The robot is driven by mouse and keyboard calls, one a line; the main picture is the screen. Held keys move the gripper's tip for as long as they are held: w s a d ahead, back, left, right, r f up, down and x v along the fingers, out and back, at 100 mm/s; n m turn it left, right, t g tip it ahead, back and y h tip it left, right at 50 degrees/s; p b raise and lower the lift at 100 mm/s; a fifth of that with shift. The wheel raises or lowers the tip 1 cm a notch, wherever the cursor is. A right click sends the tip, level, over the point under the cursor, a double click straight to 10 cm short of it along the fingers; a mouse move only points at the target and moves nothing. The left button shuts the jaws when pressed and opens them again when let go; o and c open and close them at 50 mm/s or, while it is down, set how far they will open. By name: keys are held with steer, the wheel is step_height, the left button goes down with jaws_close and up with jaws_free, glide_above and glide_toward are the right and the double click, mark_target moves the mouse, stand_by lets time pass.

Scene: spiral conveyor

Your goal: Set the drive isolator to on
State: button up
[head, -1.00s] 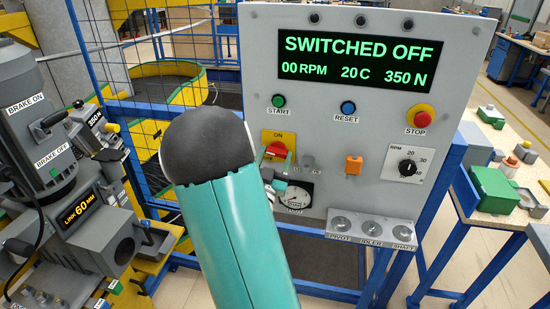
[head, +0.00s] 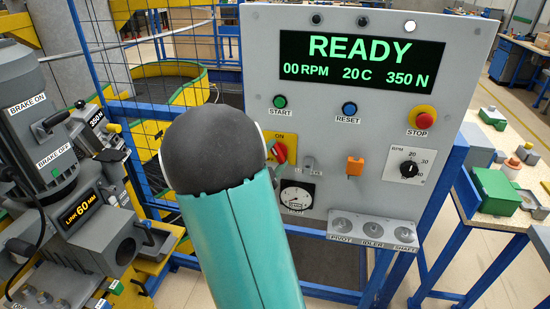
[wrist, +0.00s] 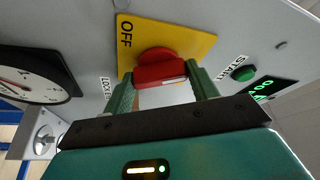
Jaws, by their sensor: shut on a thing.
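The drive isolator is a red rotary handle on a yellow plate, low on the panel's left side. In the head view the red handle (head: 280,152) stands roughly upright below the ON label, and my arm hides part of the plate (head: 291,140). In the wrist view the red handle (wrist: 160,68) sits between my two green fingers, on the yellow plate (wrist: 195,45) marked OFF. My gripper (wrist: 162,86) is shut on the handle. The display (head: 361,62) reads READY.
Close by are the START button (head: 280,101), RESET button (head: 349,108), red STOP button (head: 424,117), an orange part (head: 355,166), a dial gauge (head: 296,197) and a shelf (head: 372,229) with cups. A grey motor (head: 38,125) stands at left.

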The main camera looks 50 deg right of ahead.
steer(key=m+y, duration=0.1)
steer(key=m, duration=0.1)
steer(key=m+y, duration=0.1)
steer(key=m, duration=0.2)
steer(key=shift+w+r+m+g, duration=0.1)
steer(key=shift+r+m+g, duration=0.05)
steer(key=shift+m+g, duration=0.15)
stand_by(0.4)
steer(key=o, duration=1)
steer(key=a, duration=1.3)
steer(key=shift+a, duration=0.4)
